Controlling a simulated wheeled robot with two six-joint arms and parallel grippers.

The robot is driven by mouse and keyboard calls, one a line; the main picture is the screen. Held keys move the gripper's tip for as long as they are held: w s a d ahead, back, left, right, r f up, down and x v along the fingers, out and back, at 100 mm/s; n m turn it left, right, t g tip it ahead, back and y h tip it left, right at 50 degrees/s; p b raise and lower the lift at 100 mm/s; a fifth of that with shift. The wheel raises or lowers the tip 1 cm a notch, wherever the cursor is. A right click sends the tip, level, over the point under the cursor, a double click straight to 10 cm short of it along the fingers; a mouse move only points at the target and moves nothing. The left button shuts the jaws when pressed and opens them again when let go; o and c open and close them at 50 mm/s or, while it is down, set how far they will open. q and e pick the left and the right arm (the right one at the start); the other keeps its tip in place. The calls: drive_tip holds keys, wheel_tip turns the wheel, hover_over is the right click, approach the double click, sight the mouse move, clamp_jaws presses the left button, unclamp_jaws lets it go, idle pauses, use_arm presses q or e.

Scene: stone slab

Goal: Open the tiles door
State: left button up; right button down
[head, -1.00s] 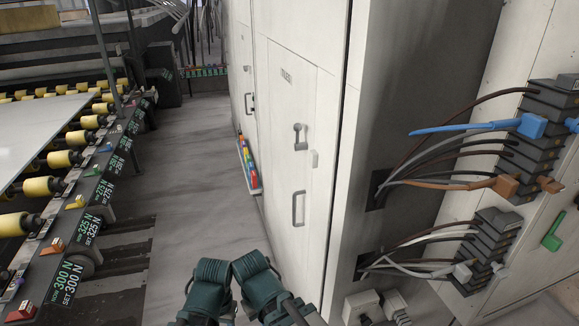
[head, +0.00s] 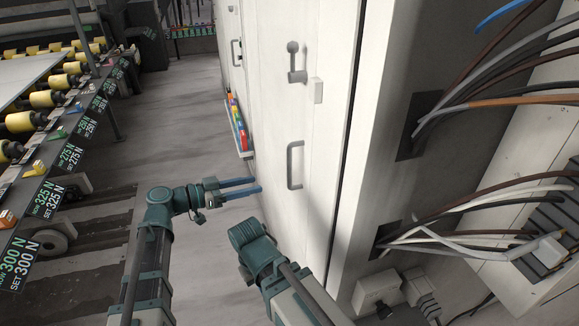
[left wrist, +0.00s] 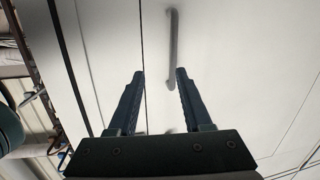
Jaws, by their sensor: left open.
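The pale cabinet door (head: 272,110) stands shut at the centre of the head view. It carries a grey lever latch (head: 295,62) with a round knob end at the top, and a grey vertical bar handle (head: 295,165) lower down. My left gripper (head: 260,186) is open and empty, left of the bar handle and apart from it. In the left wrist view the two dark fingers (left wrist: 159,75) are spread before the pale panel, with a grey bar handle (left wrist: 173,48) beyond their tips. My right arm shows at the bottom, but its gripper is not visible.
A roller conveyor (head: 60,150) with force readouts runs along the left. A rack of coloured items (head: 237,128) sits low beside the cabinet. Cables (head: 490,100) and sockets (head: 378,290) lie right of the cabinet corner. Grey floor (head: 190,120) is clear between conveyor and cabinet.

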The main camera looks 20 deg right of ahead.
use_arm(q)
drive_tip(key=shift+m+t+h, duration=0.3)
drive_tip(key=shift+t+h, duration=0.1)
drive_tip(key=shift+h, duration=0.3)
drive_tip(key=x, duration=0.4)
drive_tip(key=w+r+x, duration=0.1)
drive_tip(key=x, duration=0.4)
drive_tip(key=w+x, duration=0.1)
drive_tip(key=x, duration=0.3)
drive_tip(key=shift+w+r, duration=0.25)
drive_tip(key=shift+r, duration=0.05)
clamp_jaws()
idle(0.6)
